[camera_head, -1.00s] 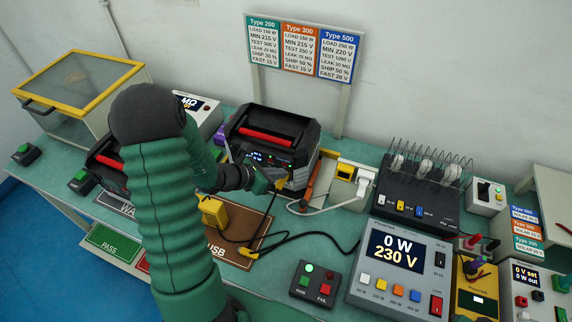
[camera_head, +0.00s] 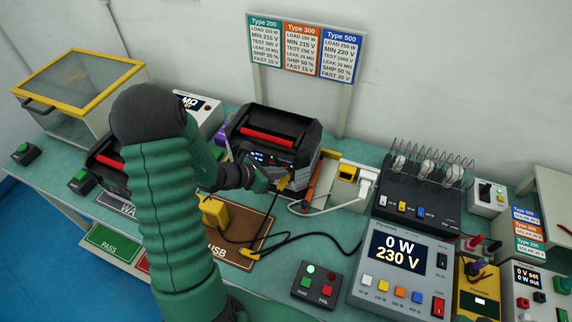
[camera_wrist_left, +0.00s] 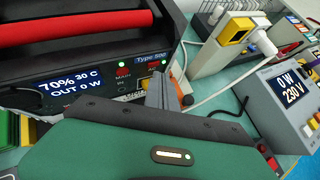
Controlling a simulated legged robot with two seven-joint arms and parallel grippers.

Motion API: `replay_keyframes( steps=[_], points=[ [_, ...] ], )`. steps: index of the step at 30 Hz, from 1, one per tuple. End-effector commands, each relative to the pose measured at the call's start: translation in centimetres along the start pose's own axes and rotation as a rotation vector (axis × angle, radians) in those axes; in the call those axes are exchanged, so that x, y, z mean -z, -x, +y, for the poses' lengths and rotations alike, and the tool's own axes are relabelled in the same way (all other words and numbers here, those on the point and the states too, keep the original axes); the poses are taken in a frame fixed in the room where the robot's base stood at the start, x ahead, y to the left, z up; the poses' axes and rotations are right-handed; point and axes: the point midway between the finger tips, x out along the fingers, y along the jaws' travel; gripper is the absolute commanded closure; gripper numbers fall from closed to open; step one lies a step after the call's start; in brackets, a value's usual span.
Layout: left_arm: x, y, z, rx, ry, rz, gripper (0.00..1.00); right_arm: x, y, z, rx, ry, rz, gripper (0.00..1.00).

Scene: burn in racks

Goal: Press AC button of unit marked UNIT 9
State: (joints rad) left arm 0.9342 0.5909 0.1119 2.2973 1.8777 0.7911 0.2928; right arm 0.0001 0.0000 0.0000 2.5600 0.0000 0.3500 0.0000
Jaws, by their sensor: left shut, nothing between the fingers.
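A black power unit with a red handle (camera_head: 270,136) stands on the bench in the head view. In the left wrist view its front panel (camera_wrist_left: 100,82) shows a screen reading 70%, 30 C, OUT 0 W, a "Type 500" label and small red-lit buttons (camera_wrist_left: 154,65). I cannot read a UNIT 9 mark. My left gripper (camera_head: 266,184) is shut and empty, close in front of the panel's right part; its fingertips (camera_wrist_left: 158,85) show just below the buttons. Contact cannot be told. A yellow plug (camera_head: 283,181) sits at the unit's front right. My right gripper is not in view.
A second unit (camera_head: 107,158) is partly hidden behind my left arm. A load meter (camera_head: 398,258) reading 0 W, 230 V and a PASS/FAIL button box (camera_head: 318,286) stand to the right. Black cables (camera_head: 300,236) lie across the bench front.

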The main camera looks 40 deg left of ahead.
Motion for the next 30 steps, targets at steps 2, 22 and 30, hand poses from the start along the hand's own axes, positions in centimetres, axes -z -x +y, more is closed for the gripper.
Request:
replay_keyframes(
  steps=[2,22,30],
  points=[
    [-0.14,-0.21,0.23,0.000,-0.001,0.001,1.00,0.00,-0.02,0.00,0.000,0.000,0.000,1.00],
    [-0.39,-0.49,0.50,0.001,-0.001,0.000,1.00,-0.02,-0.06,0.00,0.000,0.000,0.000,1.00],
    [0.05,0.09,-0.12,0.000,-0.001,0.000,1.00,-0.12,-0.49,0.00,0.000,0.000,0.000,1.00]
  ],
)
